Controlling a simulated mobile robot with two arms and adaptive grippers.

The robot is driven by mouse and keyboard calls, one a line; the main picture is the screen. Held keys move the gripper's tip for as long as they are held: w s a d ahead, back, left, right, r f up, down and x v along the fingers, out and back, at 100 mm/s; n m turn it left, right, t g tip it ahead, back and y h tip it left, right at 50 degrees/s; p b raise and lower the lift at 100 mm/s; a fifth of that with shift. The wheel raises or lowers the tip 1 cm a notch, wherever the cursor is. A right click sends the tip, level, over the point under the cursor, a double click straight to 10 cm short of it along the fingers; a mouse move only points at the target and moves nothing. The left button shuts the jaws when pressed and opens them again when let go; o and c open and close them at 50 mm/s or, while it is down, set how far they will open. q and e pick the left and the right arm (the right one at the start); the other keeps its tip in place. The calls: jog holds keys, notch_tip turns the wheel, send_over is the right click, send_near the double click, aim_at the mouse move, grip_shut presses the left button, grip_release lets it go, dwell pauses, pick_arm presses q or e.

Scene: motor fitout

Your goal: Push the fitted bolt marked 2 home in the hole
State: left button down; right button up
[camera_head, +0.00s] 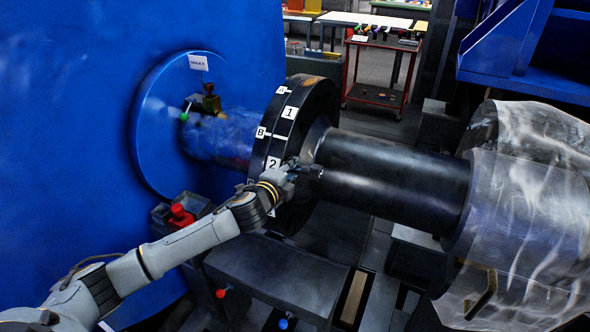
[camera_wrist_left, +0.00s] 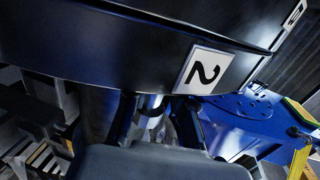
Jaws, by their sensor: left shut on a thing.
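The black coupling flange (camera_head: 312,95) carries white labels, with label 2 (camera_head: 273,163) on its rim. Label 2 also shows large in the left wrist view (camera_wrist_left: 205,70). My left gripper (camera_head: 303,170) is at the flange beside label 2, on the side of the black shaft. In the left wrist view its two fingers (camera_wrist_left: 157,118) stand just below the flange rim, shut on a small shiny part (camera_wrist_left: 151,104), seemingly the bolt. The fingers and the flange hide most of the bolt and its hole, so its depth cannot be told. My right gripper is not in view.
A thick black shaft (camera_head: 395,180) runs right from the flange to a plastic-wrapped machine (camera_head: 525,215). A blue housing (camera_head: 70,90) fills the left. A dark block (camera_head: 280,275) lies below the flange. A red trolley (camera_head: 378,95) stands behind.

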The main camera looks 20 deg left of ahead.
pick_arm(q)
jog(key=shift+a+r, duration=0.2)
jog(key=shift+a, duration=0.3)
jog(key=c, duration=1.1)
grip_release()
jog(key=s, duration=0.4)
jog(key=s+r, duration=0.1)
jog(key=s, duration=0.3)
jog(key=s+r, duration=0.1)
jog(key=s, duration=0.2)
jog(key=shift+s+a+r, duration=0.1)
jog(key=shift+s+r, duration=0.05)
jog(key=shift+s, duration=0.25)
